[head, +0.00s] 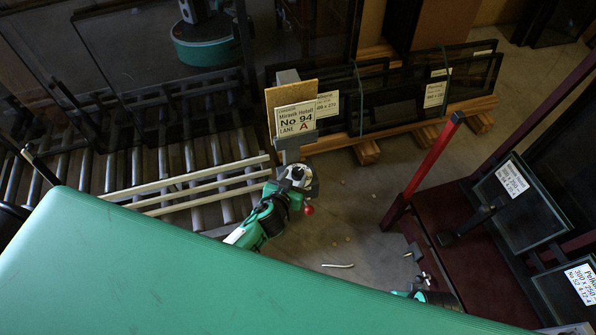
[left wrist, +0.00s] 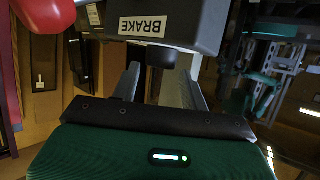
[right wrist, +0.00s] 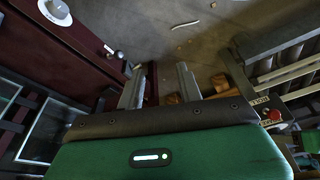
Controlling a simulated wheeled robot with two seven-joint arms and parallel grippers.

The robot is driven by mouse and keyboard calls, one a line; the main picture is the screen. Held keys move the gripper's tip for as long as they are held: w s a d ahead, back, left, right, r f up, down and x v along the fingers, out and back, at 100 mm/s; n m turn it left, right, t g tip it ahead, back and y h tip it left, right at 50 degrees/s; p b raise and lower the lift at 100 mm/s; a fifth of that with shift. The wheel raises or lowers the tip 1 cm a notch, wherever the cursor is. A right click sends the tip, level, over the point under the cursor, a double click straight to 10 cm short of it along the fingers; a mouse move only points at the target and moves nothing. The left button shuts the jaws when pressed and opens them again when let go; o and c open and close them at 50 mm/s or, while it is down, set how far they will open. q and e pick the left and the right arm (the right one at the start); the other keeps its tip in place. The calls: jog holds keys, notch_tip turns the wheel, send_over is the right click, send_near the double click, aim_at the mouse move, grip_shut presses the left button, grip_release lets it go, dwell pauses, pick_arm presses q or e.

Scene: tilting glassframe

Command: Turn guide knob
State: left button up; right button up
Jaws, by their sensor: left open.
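My left gripper (head: 300,184) is at the grey box labelled BRAKE (left wrist: 205,25), at the end of the roller conveyor. Its fingers are apart on either side of a dark round knob (left wrist: 162,58) under the box; I cannot tell whether they touch it. A red ball (head: 309,210) sits beside the box and shows large in the left wrist view (left wrist: 45,15). My right gripper (right wrist: 160,85) is open and empty over the floor, mostly hidden by my green body in the head view. A pale round knob (right wrist: 56,12) is on the dark red cart. No label reading guide is legible.
The roller conveyor (head: 190,150) with pale rails lies left of the box. Dark frames (head: 400,95) rest on wooden beams. A dark red cart (head: 470,245) stands right. Floor (head: 350,215) between is mostly clear.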

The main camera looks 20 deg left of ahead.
aim_at(298, 172)
pick_arm(q)
jog(key=x, duration=0.3)
jog(key=shift+w+f, duration=0.1)
jog(key=shift+w, duration=0.05)
jog(key=shift+w+f, duration=0.1)
jog(key=shift+w, duration=0.25)
pick_arm(e)
jog(key=shift+r, duration=0.55)
pick_arm(q)
jog(key=c, duration=0.7)
